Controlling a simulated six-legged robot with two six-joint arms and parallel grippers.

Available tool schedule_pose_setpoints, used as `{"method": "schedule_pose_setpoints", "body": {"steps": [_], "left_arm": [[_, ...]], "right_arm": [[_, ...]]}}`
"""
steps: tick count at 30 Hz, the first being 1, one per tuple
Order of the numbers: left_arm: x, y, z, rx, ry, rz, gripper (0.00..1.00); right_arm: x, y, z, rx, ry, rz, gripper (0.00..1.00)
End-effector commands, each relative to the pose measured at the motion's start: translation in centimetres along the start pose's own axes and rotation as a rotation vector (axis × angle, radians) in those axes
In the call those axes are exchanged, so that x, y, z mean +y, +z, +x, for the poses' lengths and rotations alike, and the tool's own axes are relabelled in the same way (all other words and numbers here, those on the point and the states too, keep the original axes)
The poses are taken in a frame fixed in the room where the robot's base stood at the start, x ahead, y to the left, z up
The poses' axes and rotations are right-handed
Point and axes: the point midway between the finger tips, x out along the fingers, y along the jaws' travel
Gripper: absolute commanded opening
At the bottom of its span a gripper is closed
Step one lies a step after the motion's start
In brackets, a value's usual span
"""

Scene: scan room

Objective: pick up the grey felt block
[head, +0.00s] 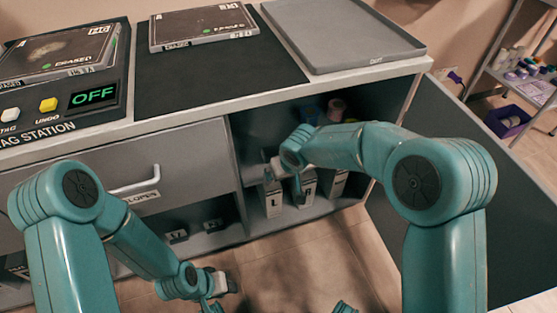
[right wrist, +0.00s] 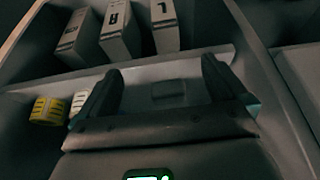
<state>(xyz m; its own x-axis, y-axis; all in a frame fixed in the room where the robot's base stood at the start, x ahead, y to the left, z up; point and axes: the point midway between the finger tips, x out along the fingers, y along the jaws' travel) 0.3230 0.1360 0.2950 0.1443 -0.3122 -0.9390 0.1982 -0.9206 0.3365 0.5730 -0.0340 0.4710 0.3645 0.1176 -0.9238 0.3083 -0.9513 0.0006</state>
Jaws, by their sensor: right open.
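A small grey block (head: 168,90) is not distinct in the head view, where my right arm covers that part of the cabinet.THINGS: A small flat grey block (right wrist: 168,90), seemingly the felt block, lies on the pale cabinet shelf in the right wrist view. It is dim, and its felt surface cannot be made out. My right gripper (right wrist: 158,85) is open, with one finger on each side of the block in the picture; whether they touch it cannot be told. In the head view my right gripper (head: 283,180) reaches into the open cabinet, and I cannot make out the block there. My left gripper (head: 222,287) is low in front of the cabinet, its jaws unclear.
Several lettered white boxes (right wrist: 120,32) stand in the cabinet, and a yellow striped item (right wrist: 47,110) lies to the left. The cabinet's dark door (head: 465,190) stands open at the right. A grey tray (head: 345,35) sits on the counter above. The floor in front is clear.

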Motion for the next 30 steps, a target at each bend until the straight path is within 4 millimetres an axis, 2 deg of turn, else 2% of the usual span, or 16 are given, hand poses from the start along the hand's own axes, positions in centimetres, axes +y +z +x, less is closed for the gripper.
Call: {"method": "schedule_pose_setpoints", "body": {"steps": [6,16,21,30], "left_arm": [[-0.2,-0.3,0.7,0.012,0.000,0.003,0.33],[-0.5,-0.9,1.5,0.035,0.001,0.008,0.33],[-0.8,-1.4,2.3,0.053,0.002,0.012,0.33],[-0.8,-1.7,2.5,0.063,0.002,0.014,0.33]], "right_arm": [[-0.1,-3.8,1.8,0.002,-0.001,0.000,0.99],[-0.1,-8.1,3.6,0.002,-0.001,0.000,0.99],[-0.1,-8.0,5.7,-0.002,-0.001,-0.001,0.99],[0.0,-8.1,6.5,-0.001,-0.001,0.000,0.99]]}}
